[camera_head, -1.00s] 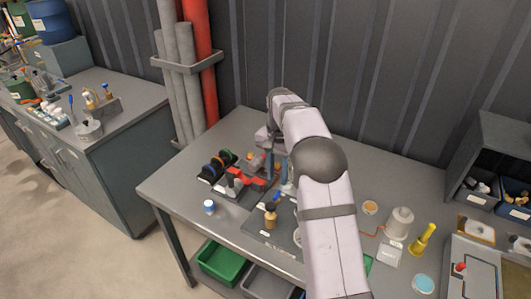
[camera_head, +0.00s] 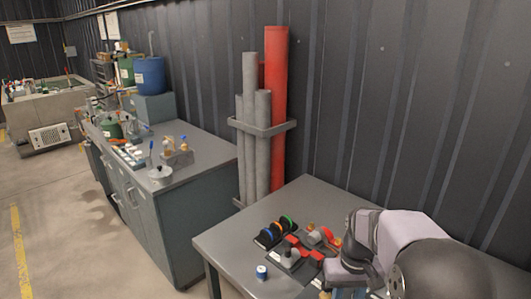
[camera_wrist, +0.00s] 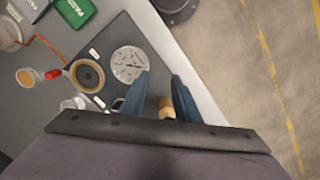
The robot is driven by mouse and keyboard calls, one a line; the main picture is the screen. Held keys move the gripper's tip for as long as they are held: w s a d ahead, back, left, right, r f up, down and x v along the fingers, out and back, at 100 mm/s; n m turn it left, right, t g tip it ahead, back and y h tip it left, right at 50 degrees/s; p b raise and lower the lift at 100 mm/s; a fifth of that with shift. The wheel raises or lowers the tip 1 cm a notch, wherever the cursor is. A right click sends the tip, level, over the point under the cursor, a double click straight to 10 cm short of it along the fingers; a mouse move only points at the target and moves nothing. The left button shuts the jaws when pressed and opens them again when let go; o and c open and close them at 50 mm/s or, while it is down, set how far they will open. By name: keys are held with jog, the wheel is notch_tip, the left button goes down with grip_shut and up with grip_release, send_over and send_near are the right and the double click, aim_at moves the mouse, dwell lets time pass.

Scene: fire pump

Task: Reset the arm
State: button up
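My arm (camera_head: 420,245) reaches in from the lower right of the head view, over the workbench (camera_head: 225,245). In the wrist view the two blue fingers of my gripper (camera_wrist: 161,76) stand apart, with a clear gap between their tips. A small tan-brass piece (camera_wrist: 167,108) shows between the fingers, nearer their base. I see no finger pressed on it, and its height relative to them is hard to judge. The fingertips point over the edge of a dark mat (camera_wrist: 125,35), close to a round grey disc (camera_wrist: 129,64). The head view does not show the fingertips clearly.
In the head view, a rack of coloured rings (camera_head: 275,232), red fittings (camera_head: 305,252) and a blue-capped jar (camera_head: 261,272) sit on the bench. Grey and red pipes (camera_head: 272,110) stand behind it. The wrist view shows a ring part (camera_wrist: 87,75), a green box (camera_wrist: 75,10) and open floor (camera_wrist: 270,60).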

jog(key=s+a+p, duration=0.1)
jog(key=s+a, duration=0.1)
jog(key=s, duration=0.5)
jog(key=s+a+t, duration=0.1)
jog(key=s+a, duration=0.1)
jog(key=s, duration=0.5)
jog(key=shift+s+a+f+p, duration=0.25)
jog(key=shift+s+f+p, duration=0.1)
jog(key=shift+s+p, duration=0.05)
dwell(0.5)
notch_tip(320, 180, up, 10)
jog(key=p, duration=1)
jog(key=w+a+f+n+t+b, duration=0.1)
jog(key=w+a+f+n+b, duration=0.1)
jog(key=f+n+b, duration=0.6)
jog(key=w+a+f+n+t+b, duration=0.1)
jog(key=w+f+n+b, duration=0.15)
jog(key=f+b, duration=1)
jog(key=w+a+f+n+t+b, duration=0.2)
jog(key=f+n+b, duration=0.5)
jog(key=f+b, duration=0.25)
jog(key=s+d+f+m+g+b, duration=0.2)
jog(key=s+f+m+b, duration=0.1)
jog(key=f+m+b, duration=0.5)
jog(key=s+d+f+m+g+b, duration=0.1)
jog(key=s+d+f+m+b, duration=0.2)
jog(key=f+m+b, duration=0.4)
jog(key=shift+s+f+m+g+b, duration=0.25)
jog(key=shift+f+m+g+b, duration=0.15)
jog(key=shift+m, duration=0.85)
